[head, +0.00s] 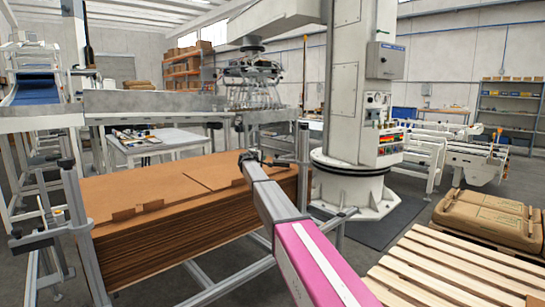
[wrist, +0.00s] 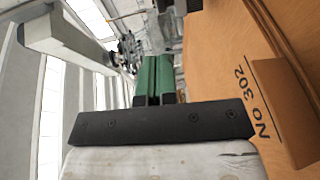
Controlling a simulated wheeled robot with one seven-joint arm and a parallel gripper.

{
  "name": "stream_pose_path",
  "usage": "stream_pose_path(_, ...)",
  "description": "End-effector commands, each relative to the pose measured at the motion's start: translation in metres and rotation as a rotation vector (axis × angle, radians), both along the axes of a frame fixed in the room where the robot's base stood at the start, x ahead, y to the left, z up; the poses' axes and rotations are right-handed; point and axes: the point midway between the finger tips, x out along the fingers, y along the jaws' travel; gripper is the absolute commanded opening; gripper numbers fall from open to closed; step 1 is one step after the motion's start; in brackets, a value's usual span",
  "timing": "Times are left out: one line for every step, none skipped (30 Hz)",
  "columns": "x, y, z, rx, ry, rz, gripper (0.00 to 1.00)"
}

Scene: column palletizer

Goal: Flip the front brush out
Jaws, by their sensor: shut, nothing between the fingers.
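My gripper (wrist: 156,62) shows in the wrist view, its two green fingers closed together with nothing visible between them. The stack of brown cardboard sheets (head: 160,190) stands in a metal frame (head: 80,225). In the wrist view brown board (wrist: 280,40) marked "No 302" lies right of my gripper.
The white column (head: 347,90) stands behind the stack, with a suction head (head: 250,75) on its arm. A wooden pallet (head: 440,275) lies at the lower right, near a wrapped brown bundle (head: 490,218). Some floor is open around the column.

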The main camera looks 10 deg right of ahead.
Motion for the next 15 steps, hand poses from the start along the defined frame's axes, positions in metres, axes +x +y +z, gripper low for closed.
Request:
stream_pose_path(0.0013,0.0007,0.0014,-0.004,-0.001,0.001,0.00)
stream_pose_path(0.0013,0.0008,0.0016,-0.005,-0.002,0.001,0.00)
stream_pose_path(0.0011,0.0006,0.0015,-0.005,-0.001,0.002,0.00)
stream_pose_path(0.0008,0.0005,0.0015,-0.005,-0.002,0.001,0.00)
stream_pose_path(0.0007,0.0005,0.0013,-0.005,-0.002,0.001,0.00)
stream_pose_path(0.0006,0.0004,0.0012,-0.004,-0.001,0.001,0.00)
stream_pose_path(0.0007,0.0004,0.0011,-0.004,-0.001,0.001,0.00)
stream_pose_path(0.0005,0.0004,0.0010,-0.004,-0.001,0.001,0.00)
stream_pose_path(0.0006,0.0003,0.0009,-0.003,-0.001,0.001,0.00)
stream_pose_path(0.0009,0.0001,0.0008,-0.003,-0.001,0.001,0.00)
stream_pose_path(0.0012,-0.0001,0.0007,-0.003,-0.001,0.001,0.00)
stream_pose_path(0.0020,-0.0006,0.0005,-0.003,-0.001,0.000,0.00)
stream_pose_path(0.0030,-0.0011,0.0003,-0.003,-0.001,0.000,0.00)
stream_pose_path(0.0041,-0.0019,0.0001,-0.003,-0.001,0.000,0.00)
stream_pose_path(0.0061,-0.0032,-0.0003,-0.003,-0.001,0.000,0.00)
